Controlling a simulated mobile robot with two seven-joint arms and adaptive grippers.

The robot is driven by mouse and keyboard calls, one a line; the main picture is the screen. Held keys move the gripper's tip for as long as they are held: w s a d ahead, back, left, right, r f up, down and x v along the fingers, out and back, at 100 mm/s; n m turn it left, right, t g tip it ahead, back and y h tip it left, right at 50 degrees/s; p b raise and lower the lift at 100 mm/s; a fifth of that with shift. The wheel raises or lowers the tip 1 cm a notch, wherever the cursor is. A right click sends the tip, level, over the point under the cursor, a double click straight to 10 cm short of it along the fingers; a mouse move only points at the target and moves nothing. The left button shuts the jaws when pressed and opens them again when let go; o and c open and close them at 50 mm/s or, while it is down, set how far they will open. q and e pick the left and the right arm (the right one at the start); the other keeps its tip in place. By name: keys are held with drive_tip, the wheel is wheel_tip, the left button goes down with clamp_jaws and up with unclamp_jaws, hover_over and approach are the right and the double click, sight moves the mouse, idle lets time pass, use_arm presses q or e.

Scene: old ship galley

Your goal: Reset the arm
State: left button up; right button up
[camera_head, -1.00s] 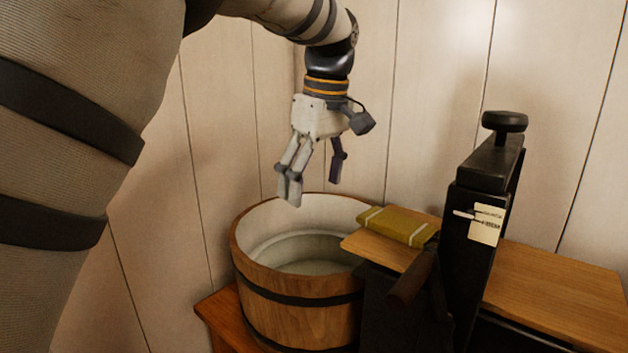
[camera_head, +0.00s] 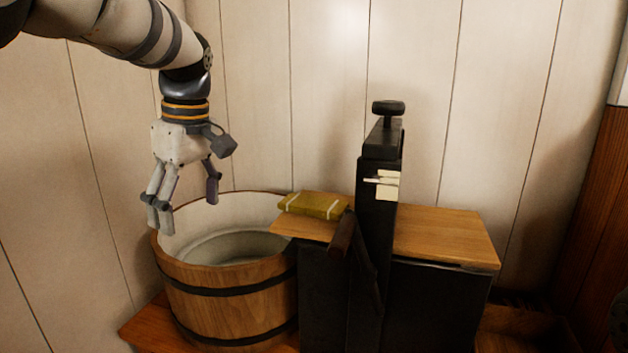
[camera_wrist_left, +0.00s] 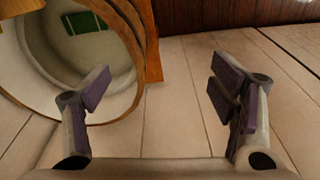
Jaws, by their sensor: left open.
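My left gripper (camera_head: 186,203) hangs pointing down at the left side of the head view, with its fingers spread and nothing between them. It is above the left rim of a round wooden tub (camera_head: 225,303) and apart from it as far as I can tell. In the left wrist view the open fingers (camera_wrist_left: 160,92) show at both sides, with pale planks between them. The tub (camera_wrist_left: 152,40) lies beyond the left finger.
A black press-like device (camera_head: 378,220) with a top knob stands right of the tub, beside a wooden board (camera_head: 445,236). A yellow-green banded packet (camera_head: 313,205) lies near the tub's rim. A green rectangle (camera_wrist_left: 85,22) shows inside the tub. A plank wall closes the back.

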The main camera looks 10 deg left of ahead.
use_arm(q)
drive_tip(key=s+d+f+m, duration=0.1)
drive_tip(key=s+f+m, duration=0.15)
drive_tip(key=f, duration=0.75)
drive_tip(key=s+d+f+m+g+h, duration=0.15)
drive_tip(key=s+f, duration=0.25)
drive_tip(key=f, duration=0.7)
drive_tip(key=s+d+f+m+y, duration=0.1)
drive_tip(key=s+f+m, duration=0.2)
drive_tip(key=f, duration=0.7)
drive_tip(key=s+d+f+m, duration=0.1)
drive_tip(key=s+f+m, duration=0.1)
drive_tip(key=s, duration=0.7)
drive_tip(key=s+d+f+m+h, duration=0.1)
drive_tip(key=s+d+f+m, duration=0.1)
drive_tip(key=s, duration=0.7)
drive_tip(key=s+d+f+m, duration=0.1)
drive_tip(key=s+f+m, duration=0.3)
drive_tip(key=s, duration=0.5)
drive_tip(key=shift+d+f, duration=0.3)
drive_tip(key=shift+f, duration=0.65)
